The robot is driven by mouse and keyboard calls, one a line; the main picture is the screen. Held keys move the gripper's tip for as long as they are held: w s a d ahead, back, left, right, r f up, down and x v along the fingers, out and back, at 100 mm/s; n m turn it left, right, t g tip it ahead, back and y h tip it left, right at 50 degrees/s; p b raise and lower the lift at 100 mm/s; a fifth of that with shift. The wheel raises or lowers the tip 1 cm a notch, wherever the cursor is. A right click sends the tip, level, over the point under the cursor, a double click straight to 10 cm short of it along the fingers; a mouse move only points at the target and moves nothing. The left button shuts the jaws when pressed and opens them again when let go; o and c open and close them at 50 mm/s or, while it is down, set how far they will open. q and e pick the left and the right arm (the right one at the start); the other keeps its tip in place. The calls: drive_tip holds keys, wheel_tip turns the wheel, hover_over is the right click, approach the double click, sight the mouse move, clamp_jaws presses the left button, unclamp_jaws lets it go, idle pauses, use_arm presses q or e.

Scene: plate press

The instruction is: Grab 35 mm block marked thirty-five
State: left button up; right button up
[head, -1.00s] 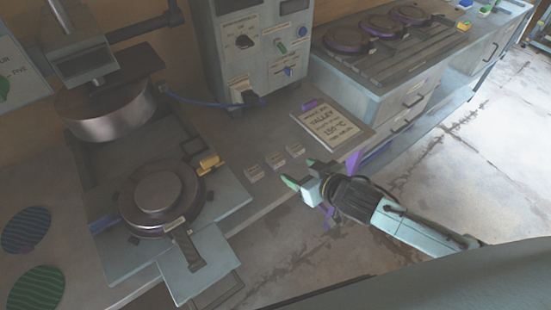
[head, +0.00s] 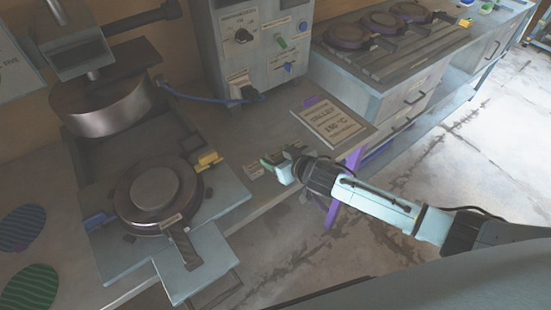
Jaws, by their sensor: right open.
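Several small grey marked blocks stand in a row on the bench edge, between the press and the card. The left block (head: 254,171) shows clear of my gripper. The others are partly covered by my right gripper, and I cannot read which one is marked thirty-five. My left gripper is not in view.
The press with its round lower plate (head: 152,192) and raised upper platen (head: 105,108) stands at the left. A control box (head: 262,50) is behind the blocks. A printed card (head: 333,122) lies to their right. The floor is open at the right.

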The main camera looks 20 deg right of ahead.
drive_tip(key=shift+x, duration=1)
drive_tip(key=shift+r, duration=0.1)
drive_tip(key=c, duration=1.1)
drive_tip(key=shift+c, duration=0.3)
drive_tip(key=shift+r, duration=0.1)
